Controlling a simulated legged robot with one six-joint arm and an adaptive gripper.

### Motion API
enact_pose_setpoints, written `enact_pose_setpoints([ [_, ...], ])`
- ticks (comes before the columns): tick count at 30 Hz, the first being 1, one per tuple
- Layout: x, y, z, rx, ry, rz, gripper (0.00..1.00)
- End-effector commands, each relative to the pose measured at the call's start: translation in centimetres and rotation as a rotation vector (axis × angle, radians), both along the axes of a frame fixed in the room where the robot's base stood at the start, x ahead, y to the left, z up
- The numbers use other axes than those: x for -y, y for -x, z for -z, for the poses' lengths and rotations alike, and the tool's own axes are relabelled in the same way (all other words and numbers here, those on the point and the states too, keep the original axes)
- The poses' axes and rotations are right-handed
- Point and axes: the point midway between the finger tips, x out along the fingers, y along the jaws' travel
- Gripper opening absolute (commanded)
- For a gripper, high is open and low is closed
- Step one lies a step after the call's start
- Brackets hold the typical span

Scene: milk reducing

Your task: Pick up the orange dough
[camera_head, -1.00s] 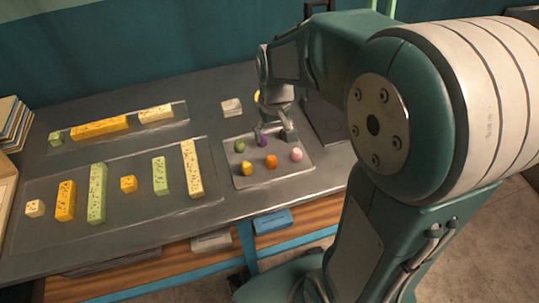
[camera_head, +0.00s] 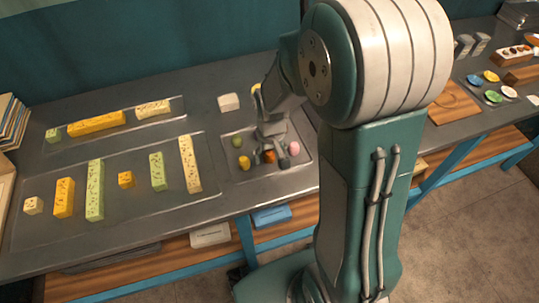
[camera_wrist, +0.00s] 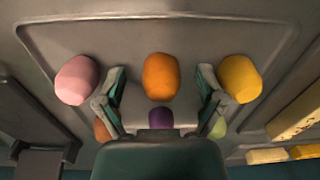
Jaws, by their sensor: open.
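The orange dough (camera_wrist: 161,76) is a rounded lump on a grey tray (camera_wrist: 160,22). In the wrist view it lies centred between the spread fingers of my gripper (camera_wrist: 160,82), with a gap on each side. In the head view the orange dough (camera_head: 269,157) shows partly, between the fingertips of my gripper (camera_head: 268,160) low over the tray (camera_head: 236,181). My gripper is open and holds nothing. Whether the fingertips are level with the dough I cannot tell.
Pink dough (camera_wrist: 76,80) and yellow dough (camera_wrist: 240,79) lie close outside the fingers. Purple dough (camera_wrist: 161,118), green dough (camera_wrist: 217,127) and a brownish-orange lump (camera_wrist: 103,129) are partly hidden by my gripper. Speckled blocks (camera_head: 95,190) stand on a tray at left.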

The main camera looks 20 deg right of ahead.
Motion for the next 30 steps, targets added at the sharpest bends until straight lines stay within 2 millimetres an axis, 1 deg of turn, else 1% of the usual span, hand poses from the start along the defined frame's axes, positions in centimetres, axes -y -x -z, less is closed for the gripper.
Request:
enact_pose_setpoints([
  [3, 0.0, 0.0, 0.0, 0.000, 0.000, 0.000, 0.88],
  [4, 0.0, 0.0, 0.0, 0.000, 0.000, 0.000, 0.79],
  [5, 0.0, 0.0, 0.0, 0.000, 0.000, 0.000, 0.66],
  [6, 0.0, 0.0, 0.0, 0.000, 0.000, 0.000, 0.48],
  [8, 0.0, 0.0, 0.0, 0.000, 0.000, 0.000, 0.22],
  [9, 0.0, 0.0, 0.0, 0.000, 0.000, 0.000, 0.14],
  [19, 0.0, 0.0, -0.1, 0.000, 0.000, 0.000, 0.14],
  [23, 0.0, 0.0, -0.5, 0.001, 0.000, 0.000, 0.14],
  [26, 0.0, -0.1, -1.4, 0.003, 0.000, -0.001, 0.14],
  [29, 0.0, -0.1, -3.4, 0.007, 0.001, -0.001, 0.14],
  [30, 0.3, 0.4, -4.0, 0.005, 0.001, 0.001, 0.14],
])
